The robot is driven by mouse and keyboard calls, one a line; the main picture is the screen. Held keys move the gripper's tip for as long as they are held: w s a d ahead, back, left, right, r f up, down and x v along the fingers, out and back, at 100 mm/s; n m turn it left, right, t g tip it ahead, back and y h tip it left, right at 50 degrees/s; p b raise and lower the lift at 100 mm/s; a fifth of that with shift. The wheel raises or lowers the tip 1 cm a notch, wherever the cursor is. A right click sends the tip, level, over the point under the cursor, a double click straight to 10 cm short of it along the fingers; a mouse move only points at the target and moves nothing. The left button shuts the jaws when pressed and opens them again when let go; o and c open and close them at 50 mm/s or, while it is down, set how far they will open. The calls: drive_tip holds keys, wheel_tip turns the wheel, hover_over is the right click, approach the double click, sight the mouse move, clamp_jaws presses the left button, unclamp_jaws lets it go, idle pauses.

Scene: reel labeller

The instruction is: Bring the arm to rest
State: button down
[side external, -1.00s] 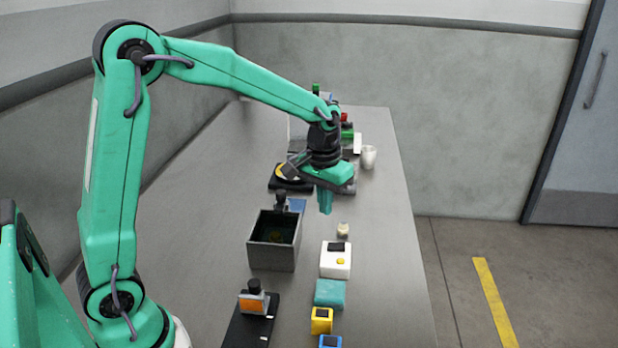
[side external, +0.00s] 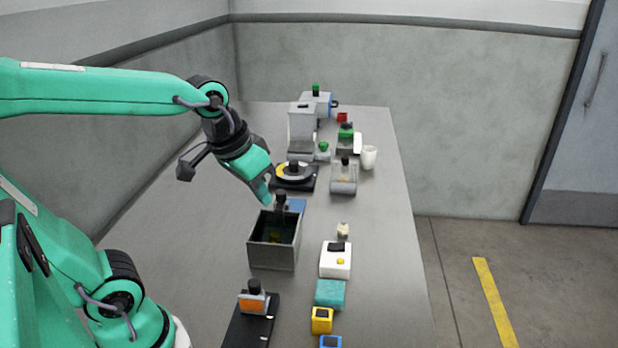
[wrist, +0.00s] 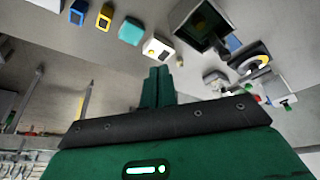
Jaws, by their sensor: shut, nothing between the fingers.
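My gripper (side external: 268,199) is shut and empty in the side external view. It hangs in the air, tilted, by the back left of the open grey box (side external: 273,262). In the wrist view, the green fingers of my gripper (wrist: 159,75) are together with nothing between them.
Behind the box are a black stand with a yellow-and-white reel (side external: 290,183), a grey machine (side external: 302,125) and a white cup (side external: 369,157). A white box (side external: 336,260), a teal block (side external: 329,294) and a yellow block (side external: 321,320) line the right. The table's left side is clear.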

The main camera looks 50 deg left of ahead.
drive_tip(key=shift+m+t, duration=0.3)
drive_tip(key=shift+t, duration=0.3)
drive_tip(key=s, duration=0.5)
drive_tip(key=shift+f, duration=0.2)
